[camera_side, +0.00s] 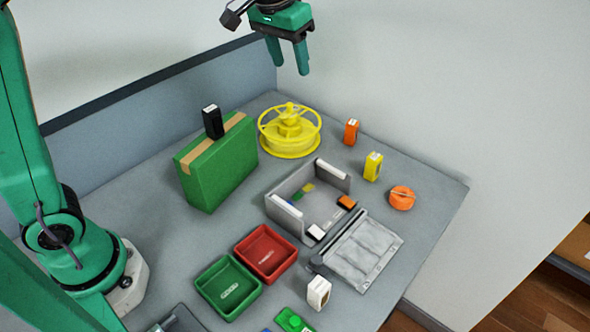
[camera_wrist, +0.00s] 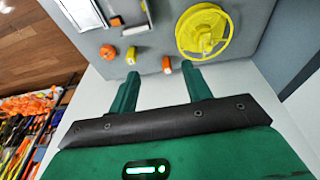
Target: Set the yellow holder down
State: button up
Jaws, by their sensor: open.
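The yellow holder (camera_side: 289,143) is a round, wheel-like piece with a rim, spokes and a raised hub. It stands on the grey table near the back edge, right of the green box. In the wrist view the holder (camera_wrist: 203,32) shows at the upper right, beyond the fingertips. My gripper (camera_side: 290,68) is open and empty, raised well above the table and apart from the holder. Its two green fingers (camera_wrist: 160,74) show spread in the wrist view with nothing between them.
A green box (camera_side: 218,168) with a black item on top stands left of the holder. Small orange (camera_side: 351,132) and yellow (camera_side: 372,166) boxes and an orange round item (camera_side: 402,198) stand to its right. A grey frame (camera_side: 285,216), red tray (camera_side: 289,262) and green tray (camera_side: 207,283) lie nearer.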

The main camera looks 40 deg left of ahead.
jog(key=s+a+f+t, duration=0.1)
jog(key=s+a, duration=0.1)
jog(key=s, duration=0.5)
jog(key=s+a+f+t, duration=0.1)
jog(key=s+a+f, duration=0.1)
jog(key=s, duration=0.6)
jog(key=s+a+f, duration=0.2)
jog(key=s+a, duration=0.2)
jog(key=s, duration=0.4)
jog(key=shift+f+t, duration=0.25)
jog(key=shift+t, duration=0.15)
